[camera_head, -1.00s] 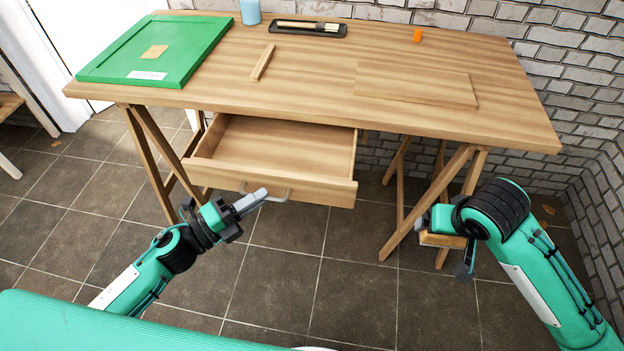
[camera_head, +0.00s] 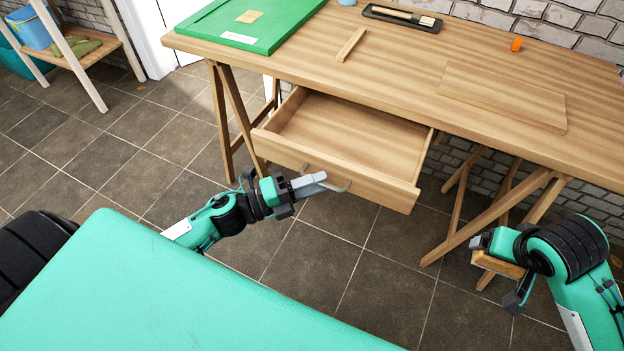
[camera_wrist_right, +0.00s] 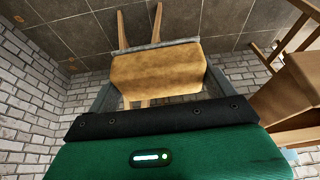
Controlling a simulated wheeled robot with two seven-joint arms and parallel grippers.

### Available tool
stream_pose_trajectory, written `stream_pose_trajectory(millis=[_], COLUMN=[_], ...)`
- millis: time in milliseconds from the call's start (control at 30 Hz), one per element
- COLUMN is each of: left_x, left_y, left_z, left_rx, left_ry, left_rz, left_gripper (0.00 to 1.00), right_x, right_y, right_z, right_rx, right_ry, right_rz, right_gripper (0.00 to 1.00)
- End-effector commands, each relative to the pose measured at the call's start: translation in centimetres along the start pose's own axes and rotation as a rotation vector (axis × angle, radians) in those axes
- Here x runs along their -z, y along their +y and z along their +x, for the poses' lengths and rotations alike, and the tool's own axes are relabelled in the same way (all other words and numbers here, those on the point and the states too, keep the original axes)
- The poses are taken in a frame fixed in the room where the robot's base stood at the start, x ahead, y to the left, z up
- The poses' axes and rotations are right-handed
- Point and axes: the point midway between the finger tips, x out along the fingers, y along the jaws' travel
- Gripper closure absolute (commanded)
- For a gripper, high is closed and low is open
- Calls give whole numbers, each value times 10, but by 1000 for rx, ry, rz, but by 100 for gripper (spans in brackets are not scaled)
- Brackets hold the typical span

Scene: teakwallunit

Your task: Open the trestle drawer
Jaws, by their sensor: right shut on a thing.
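The trestle drawer (camera_head: 350,140) hangs under the left half of the wooden trestle table (camera_head: 470,70). It is pulled well out and its empty inside shows. A curved grey handle (camera_head: 342,186) is on its front. My left gripper (camera_head: 312,182) is at the handle, its grey fingers overlapping it; whether they grip it is unclear. My right gripper (camera_head: 498,270) is low at the right, apart from the drawer, and shut on a tan wooden-looking block (camera_head: 497,265). The block also shows between its fingers in the right wrist view (camera_wrist_right: 158,75).
On the tabletop lie a green board (camera_head: 255,22), a wooden strip (camera_head: 351,45), a black tray (camera_head: 402,17), an orange item (camera_head: 517,44) and a flat wooden panel (camera_head: 503,96). Trestle legs (camera_head: 500,215) stand near my right arm. A shelf (camera_head: 85,50) is far left. Floor before the drawer is clear.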

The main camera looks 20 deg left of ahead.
Motion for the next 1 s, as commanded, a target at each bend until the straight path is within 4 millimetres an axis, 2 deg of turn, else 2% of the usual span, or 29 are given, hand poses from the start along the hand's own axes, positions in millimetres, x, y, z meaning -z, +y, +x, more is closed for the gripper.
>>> stream_pose_trajectory(millis=[167,267,700,1000], left_x=[0,1,1,0], left_y=[1,1,1,0], left_z=[-8,-19,-88,-117], left_rx=[-2,-2,-3,-1], left_ry=[-1,0,-1,-1], left_rz=[-2,-3,-2,-1], left_gripper=[69,69,69,69], right_x=[0,-1,-2,-1], right_y=[0,0,0,0], right_z=[1,2,4,4], right_rx=[0,0,0,0], right_ry=[0,0,0,0], right_rz=[0,0,0,0], right_gripper=[35,35,35,35])
